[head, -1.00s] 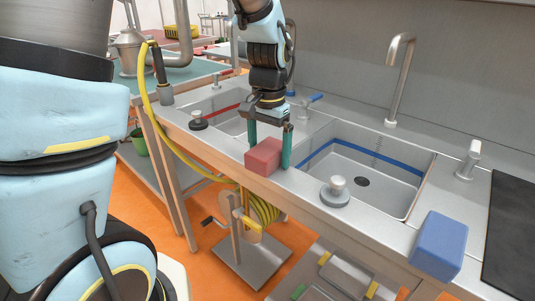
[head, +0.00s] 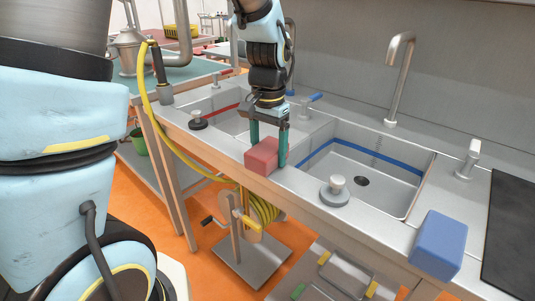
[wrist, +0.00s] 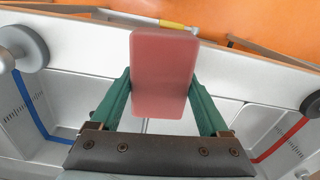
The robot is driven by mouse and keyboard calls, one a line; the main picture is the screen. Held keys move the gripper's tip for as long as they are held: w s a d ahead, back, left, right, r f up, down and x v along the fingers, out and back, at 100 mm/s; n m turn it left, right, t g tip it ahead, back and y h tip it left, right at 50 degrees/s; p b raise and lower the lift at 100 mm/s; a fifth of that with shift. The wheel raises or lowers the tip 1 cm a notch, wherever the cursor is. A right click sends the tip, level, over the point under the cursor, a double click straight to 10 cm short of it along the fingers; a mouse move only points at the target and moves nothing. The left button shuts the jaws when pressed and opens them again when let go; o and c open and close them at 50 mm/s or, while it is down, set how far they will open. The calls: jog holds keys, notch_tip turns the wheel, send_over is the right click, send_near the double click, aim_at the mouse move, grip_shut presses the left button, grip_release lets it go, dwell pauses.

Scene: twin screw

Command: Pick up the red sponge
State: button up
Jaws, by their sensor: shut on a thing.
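The red sponge (head: 262,156) is a red block at the front edge of the sink counter, between the two basins. My gripper (head: 268,148) points down at it with its green fingers on either side. In the wrist view the sponge (wrist: 164,72) stands between the two green fingers (wrist: 163,95), which touch its sides. The gripper is shut on the sponge. The sponge appears to be still at the counter surface; I cannot tell whether any gap lies under it.
The right basin (head: 365,170) with a blue stripe and the left basin (head: 228,118) with a red stripe flank the sponge. A metal plug (head: 336,190) and a blue block (head: 438,245) stand to the right. A yellow hose (head: 170,145) hangs over the front edge at left.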

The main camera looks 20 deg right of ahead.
aim_at(269, 147)
jog(key=shift+r, duration=0.1)
notch_tip(269, 147, up, 10)
jog(key=shift+f+b, duration=0.1)
jog(key=shift+b, duration=0.45)
jog(key=o, duration=0.7)
jog(key=c, duration=0.5)
jog(key=shift+s, duration=0.1)
jog(key=shift+c, duration=0.3)
